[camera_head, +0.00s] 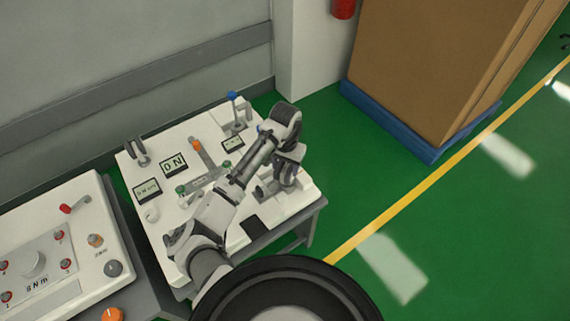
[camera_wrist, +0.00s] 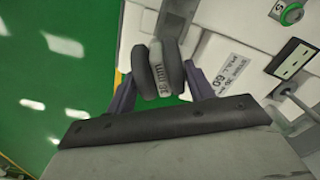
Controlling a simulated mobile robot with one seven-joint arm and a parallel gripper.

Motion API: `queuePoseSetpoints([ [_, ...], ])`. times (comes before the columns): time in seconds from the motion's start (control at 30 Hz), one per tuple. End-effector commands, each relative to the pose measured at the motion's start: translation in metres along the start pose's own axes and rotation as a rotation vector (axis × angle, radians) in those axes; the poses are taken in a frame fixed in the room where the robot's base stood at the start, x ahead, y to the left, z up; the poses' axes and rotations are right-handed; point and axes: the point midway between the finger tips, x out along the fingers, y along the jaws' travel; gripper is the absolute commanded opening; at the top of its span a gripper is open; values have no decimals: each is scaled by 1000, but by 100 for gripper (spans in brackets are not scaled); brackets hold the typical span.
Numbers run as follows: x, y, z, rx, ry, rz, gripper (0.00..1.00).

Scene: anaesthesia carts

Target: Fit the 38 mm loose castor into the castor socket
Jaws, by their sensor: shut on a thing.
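My gripper (camera_wrist: 160,85) is shut on the loose castor (camera_wrist: 142,72), which has two dark grey wheels and a pale middle piece marked 38 mm. The purple fingers press it from both sides. In the head view my gripper (camera_head: 271,189) is low at the right part of the white bench (camera_head: 290,207), partly hidden by my own arm; the castor cannot be made out clearly there. In the wrist view the castor is in front of white blocks with a printed label (camera_wrist: 225,78). I cannot pick out the castor socket for sure in either view.
The bench carries a display reading 0 N (camera_head: 173,163), an orange-tipped lever (camera_head: 196,146), a blue-topped post (camera_head: 232,97) and green knobs (camera_head: 181,190). A second white panel (camera_head: 60,250) stands at left. Green floor (camera_head: 340,180) is clear at right.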

Motion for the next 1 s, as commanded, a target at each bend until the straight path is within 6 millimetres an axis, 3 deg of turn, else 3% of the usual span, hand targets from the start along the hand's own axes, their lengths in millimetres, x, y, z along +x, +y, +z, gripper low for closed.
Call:
queuePoseSetpoints([
  [0.2,0,0,0,0,1,0,30],
  [0.23,0,0,0,0,1,0,56],
  [0.4,0,0,0,0,1,0,78],
  [0.77,-5,0,0,1,1,0,78],
  [1.0,-47,0,-1,2,5,-1,78],
])
